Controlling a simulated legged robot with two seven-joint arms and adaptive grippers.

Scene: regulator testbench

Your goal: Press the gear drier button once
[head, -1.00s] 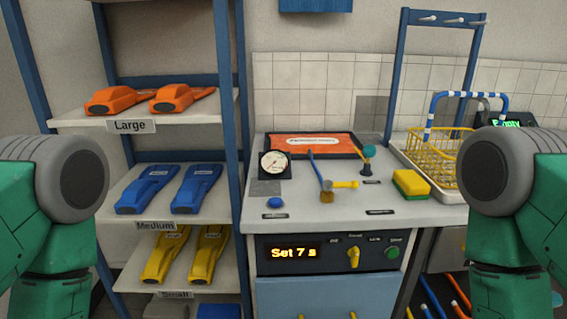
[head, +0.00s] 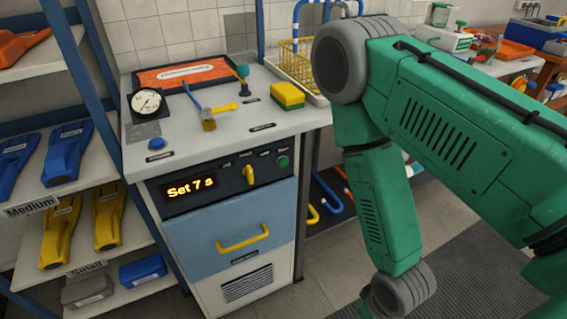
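The workbench (head: 205,150) has a front panel with a lit "Set 7 s" display (head: 190,187), a yellow knob (head: 249,174) and a round green button (head: 283,161). A blue round button (head: 157,143) sits on the bench top near its front left corner. The small labels are too blurred to read, so I cannot tell which button is the gear drier's. My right arm fills the right side, to the right of the bench. Its gripper is below the picture's edge. My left arm and gripper are out of view.
A pressure gauge (head: 147,103), an orange tray (head: 187,73), a brush (head: 207,122) and a yellow-green sponge (head: 287,95) lie on the bench top. A wire basket (head: 296,58) stands behind. Shelves of blue and yellow parts are at left. A blue drawer (head: 228,225) is below the panel.

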